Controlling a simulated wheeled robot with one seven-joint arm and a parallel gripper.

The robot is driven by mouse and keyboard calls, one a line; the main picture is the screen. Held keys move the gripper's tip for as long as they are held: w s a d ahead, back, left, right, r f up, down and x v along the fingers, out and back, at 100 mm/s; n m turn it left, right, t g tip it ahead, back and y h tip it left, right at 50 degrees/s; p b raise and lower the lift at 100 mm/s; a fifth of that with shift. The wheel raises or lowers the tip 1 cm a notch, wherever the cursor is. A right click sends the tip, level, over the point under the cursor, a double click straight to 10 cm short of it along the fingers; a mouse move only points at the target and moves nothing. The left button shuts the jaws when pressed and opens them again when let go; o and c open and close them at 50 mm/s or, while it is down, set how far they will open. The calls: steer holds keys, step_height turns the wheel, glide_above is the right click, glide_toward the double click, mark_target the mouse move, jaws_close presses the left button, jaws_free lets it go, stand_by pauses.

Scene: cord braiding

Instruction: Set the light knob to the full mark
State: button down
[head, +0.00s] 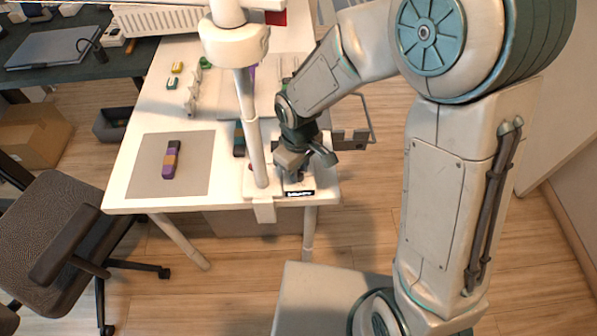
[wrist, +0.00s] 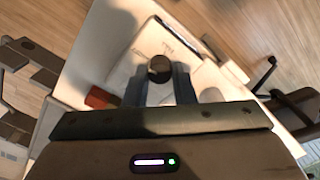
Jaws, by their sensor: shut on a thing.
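My gripper (head: 296,172) is at the front right corner of the white table, pointing down over a small white box with a black label (head: 299,193). In the wrist view the two fingers (wrist: 160,82) are closed on a round dark brown knob (wrist: 159,67), one on each side. The knob stands on a white plate (wrist: 122,75) that carries thin dark printed marks. I cannot read which mark the knob points to. In the head view my gripper mostly hides the knob.
A white lamp post (head: 255,140) stands just left of my gripper, clamped to the table edge. A grey mat (head: 142,178) holds a purple, orange and black piece (head: 170,160). A dark office chair (head: 60,225) is at the left.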

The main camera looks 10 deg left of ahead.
mark_target(300, 172)
steer(key=m+b, duration=0.2)
steer(key=m, duration=0.1)
steer(key=shift+w+m, duration=0.1)
steer(key=shift+m, duration=0.3)
steer(key=m+b, duration=0.2)
steer(key=m, duration=0.2)
steer(key=shift+m, duration=0.3)
steer(key=m+b, duration=0.1)
steer(key=m, duration=0.3)
steer(key=shift+m+b, duration=0.45)
steer(key=shift+m, duration=1.35)
steer(key=shift+r, duration=0.1)
steer(key=c, duration=1.2)
jaws_free()
step_height(300, 172, up, 14)
steer(key=p, duration=0.1)
steer(key=shift+d, duration=0.2)
